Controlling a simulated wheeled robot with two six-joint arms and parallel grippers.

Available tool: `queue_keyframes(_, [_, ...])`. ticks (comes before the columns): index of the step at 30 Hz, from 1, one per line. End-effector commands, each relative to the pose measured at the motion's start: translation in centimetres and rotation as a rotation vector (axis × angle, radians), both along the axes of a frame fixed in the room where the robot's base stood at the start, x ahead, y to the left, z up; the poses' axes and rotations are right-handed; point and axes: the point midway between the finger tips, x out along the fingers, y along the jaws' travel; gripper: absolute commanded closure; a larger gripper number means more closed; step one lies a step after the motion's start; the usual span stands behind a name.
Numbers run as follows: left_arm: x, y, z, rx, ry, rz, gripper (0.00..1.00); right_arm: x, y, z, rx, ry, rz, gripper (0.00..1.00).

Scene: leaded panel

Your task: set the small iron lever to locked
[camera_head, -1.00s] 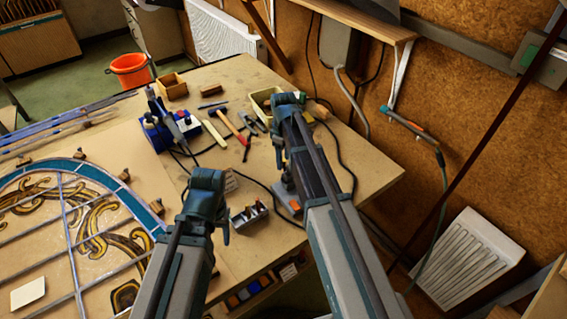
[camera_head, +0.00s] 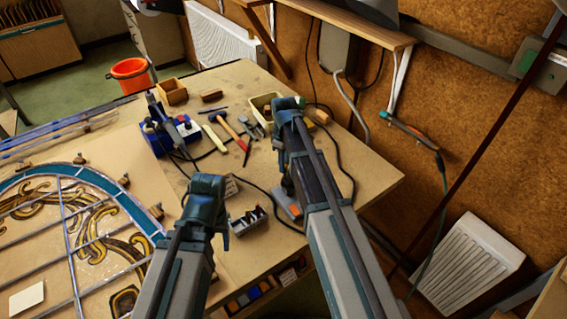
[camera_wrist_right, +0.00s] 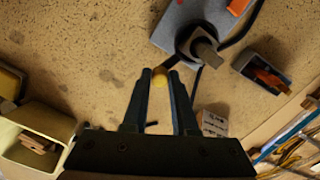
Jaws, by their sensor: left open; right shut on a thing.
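Whether that piece belongs to the lever cannot be told. In front of it in the right wrist view is a grey plate (camera_wrist_right: 178,25) with an orange patch, a dark round post and a square metal top (camera_wrist_right: 206,52). The plate also shows in the head view (camera_head: 290,210), below my right gripper (camera_head: 279,160). My left gripper (camera_head: 222,235) is open near the table's front edge.
A small metal box (camera_head: 248,220) stands between the grippers. A hammer (camera_head: 233,131), other tools, a blue device (camera_head: 160,138) and a cream tub (camera_head: 262,106) are farther back. The leaded panel (camera_head: 75,235) fills the left. Black cables (camera_head: 257,185) cross the table.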

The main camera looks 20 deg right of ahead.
Motion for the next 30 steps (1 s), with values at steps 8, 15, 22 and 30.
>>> queue_keyframes(8, [0.0,0.0,0.0,0.000,0.000,0.000,0.43,-0.1,-1.2,0.0,0.000,0.000,-0.194,1.00])
queue_keyframes(15, [0.0,0.0,0.0,0.000,0.000,0.000,0.43,-0.6,-2.4,0.0,0.000,0.000,-0.422,1.00])
queue_keyframes(22, [0.0,0.0,0.0,0.000,0.000,0.000,0.43,-1.3,-3.5,0.0,0.000,0.000,-0.641,1.00])
queue_keyframes(30, [0.0,0.0,0.0,0.000,0.000,0.000,0.43,-2.3,-4.5,0.0,0.000,0.000,-0.890,1.00])
